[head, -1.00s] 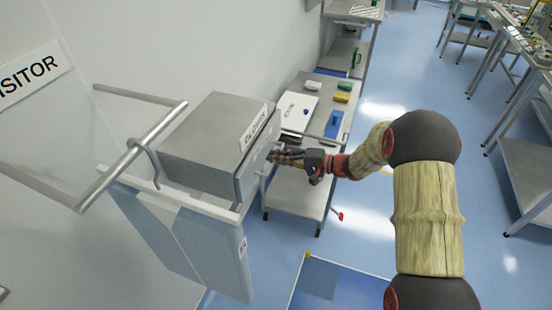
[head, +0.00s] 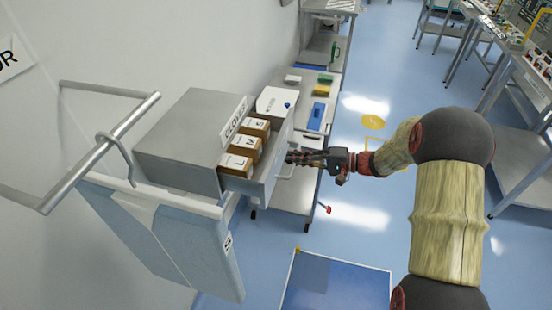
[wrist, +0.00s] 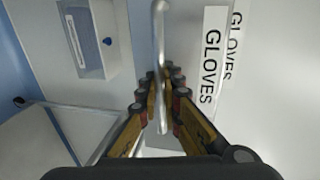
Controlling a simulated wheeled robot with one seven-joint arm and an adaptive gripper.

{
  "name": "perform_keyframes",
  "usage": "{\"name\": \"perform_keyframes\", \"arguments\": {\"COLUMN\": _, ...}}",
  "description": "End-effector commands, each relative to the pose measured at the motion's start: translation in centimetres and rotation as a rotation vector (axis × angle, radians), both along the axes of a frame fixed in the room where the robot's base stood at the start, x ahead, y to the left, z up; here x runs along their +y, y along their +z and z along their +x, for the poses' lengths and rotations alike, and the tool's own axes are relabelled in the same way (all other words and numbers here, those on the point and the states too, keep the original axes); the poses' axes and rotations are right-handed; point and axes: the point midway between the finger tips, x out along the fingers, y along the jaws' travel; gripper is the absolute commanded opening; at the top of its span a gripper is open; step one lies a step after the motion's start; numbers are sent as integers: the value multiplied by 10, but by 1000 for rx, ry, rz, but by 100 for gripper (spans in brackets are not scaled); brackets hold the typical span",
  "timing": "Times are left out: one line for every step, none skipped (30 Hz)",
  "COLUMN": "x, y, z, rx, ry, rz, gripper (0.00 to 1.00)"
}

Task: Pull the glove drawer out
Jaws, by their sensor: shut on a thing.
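The glove drawer (head: 266,190) stands partly out of its grey metal cabinet (head: 185,135) on the wall. Inside it are several brown boxes with white labels, one marked L (head: 236,165). My gripper (head: 291,158) is at the drawer's front. In the wrist view, my gripper (wrist: 160,100) is shut on the drawer's bar handle (wrist: 159,45), with fingers on both sides of it. The drawer front carries a GLOVES label (wrist: 212,55). In the head view the fingers hide part of the handle.
A metal rail with a hook (head: 115,150) and a hanging blue garment (head: 175,235) are left of and below the cabinet. A steel cart (head: 318,130) with a white box (head: 277,102) stands behind the drawer. Blue floor is open to the right.

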Motion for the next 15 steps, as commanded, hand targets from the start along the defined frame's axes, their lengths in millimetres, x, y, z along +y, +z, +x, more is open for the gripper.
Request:
{"name": "perform_keyframes", "arguments": {"x": -12, "y": -3, "z": -4, "rx": 2, "ry": -3, "rz": 0, "gripper": 0}}
{"name": "perform_keyframes", "arguments": {"x": -17, "y": -3, "z": -6, "rx": 2, "ry": -3, "rz": 0, "gripper": 0}}
{"name": "perform_keyframes", "arguments": {"x": -24, "y": -3, "z": -8, "rx": 2, "ry": -5, "rz": 0, "gripper": 0}}
{"name": "perform_keyframes", "arguments": {"x": -29, "y": -3, "z": -10, "rx": 3, "ry": -4, "rz": -1, "gripper": 0}}
{"name": "perform_keyframes", "arguments": {"x": -33, "y": -3, "z": -12, "rx": 3, "ry": -4, "rz": -1, "gripper": 0}}
{"name": "perform_keyframes", "arguments": {"x": -39, "y": -2, "z": -14, "rx": 3, "ry": -4, "rz": 0, "gripper": 0}}
{"name": "perform_keyframes", "arguments": {"x": -42, "y": -2, "z": -15, "rx": 3, "ry": -3, "rz": 0, "gripper": 0}}
{"name": "perform_keyframes", "arguments": {"x": -45, "y": -2, "z": -17, "rx": 2, "ry": -1, "rz": 0, "gripper": 0}}
{"name": "perform_keyframes", "arguments": {"x": -49, "y": -2, "z": -18, "rx": 2, "ry": -1, "rz": -1, "gripper": 0}}
{"name": "perform_keyframes", "arguments": {"x": -52, "y": -2, "z": -19, "rx": 2, "ry": -2, "rz": 0, "gripper": 0}}
{"name": "perform_keyframes", "arguments": {"x": -54, "y": -2, "z": -20, "rx": 2, "ry": -2, "rz": 0, "gripper": 0}}
{"name": "perform_keyframes", "arguments": {"x": -56, "y": -2, "z": -21, "rx": 2, "ry": -1, "rz": 0, "gripper": 0}}
{"name": "perform_keyframes", "arguments": {"x": -57, "y": -2, "z": -21, "rx": 2, "ry": 0, "rz": 0, "gripper": 0}}
{"name": "perform_keyframes", "arguments": {"x": -58, "y": -2, "z": -22, "rx": 2, "ry": 1, "rz": 0, "gripper": 0}}
{"name": "perform_keyframes", "arguments": {"x": -59, "y": -2, "z": -22, "rx": 2, "ry": 1, "rz": 0, "gripper": 0}}
